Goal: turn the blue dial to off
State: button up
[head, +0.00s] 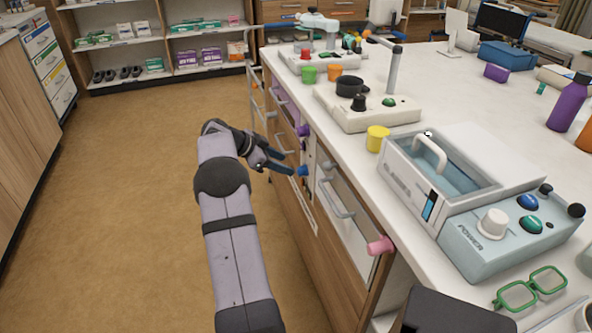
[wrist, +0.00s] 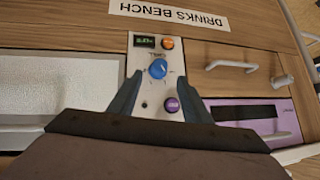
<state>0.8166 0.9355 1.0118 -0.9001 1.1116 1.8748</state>
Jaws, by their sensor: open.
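The blue dial (wrist: 158,69) is on a narrow white control panel (wrist: 146,80) set in the bench's wooden front. In the wrist view it lies between the tips of my open gripper (wrist: 158,78), with a finger on each side. No contact shows. The dial has a pale pointer mark, but its setting and the small panel lettering are too small to read. In the head view the blue dial (head: 303,171) shows just right of my gripper (head: 280,164), which is beside the bench front.
A purple button (wrist: 171,105), an orange button (wrist: 167,44) and a small display (wrist: 144,41) share the panel. A drawer handle (wrist: 231,66) is to its right. A pink knob (head: 380,245) sticks out nearer on the bench front. The floor left of my arm is clear.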

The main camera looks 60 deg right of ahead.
aim_at(298, 170)
jog(key=shift+m, duration=0.9)
jog(key=shift+s+f, duration=0.1)
jog(key=shift+x, duration=3.55)
jog(key=c, duration=1)
